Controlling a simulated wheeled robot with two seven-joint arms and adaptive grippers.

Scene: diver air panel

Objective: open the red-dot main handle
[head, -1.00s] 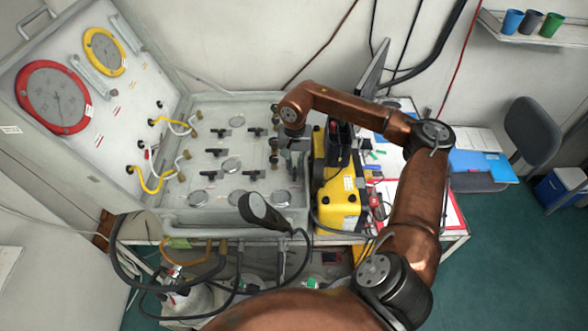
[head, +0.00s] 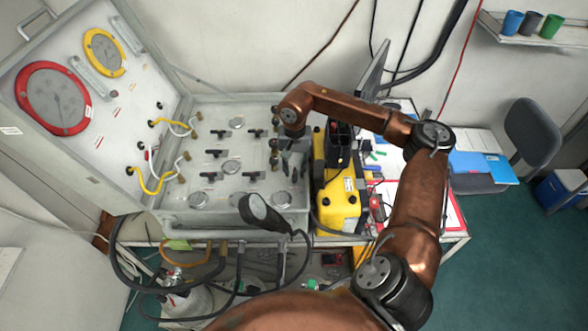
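The open air panel (head: 180,218) stands on the table, with several black T-shaped handles on its grey face. One handle (head: 215,153) sits mid-panel, and another (head: 252,175) sits lower down. No red dot can be made out at this size, so I cannot tell which is the main handle. My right gripper (head: 294,168) points down over the panel's right edge, close to the handles of the right column. Its fingers are small and dark here, so their opening and any contact are unclear. My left gripper is not in view.
A yellow case (head: 337,205) stands close to the right of the panel. The raised lid (head: 105,120) with a red-rimmed dial (head: 52,98) bounds the left.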

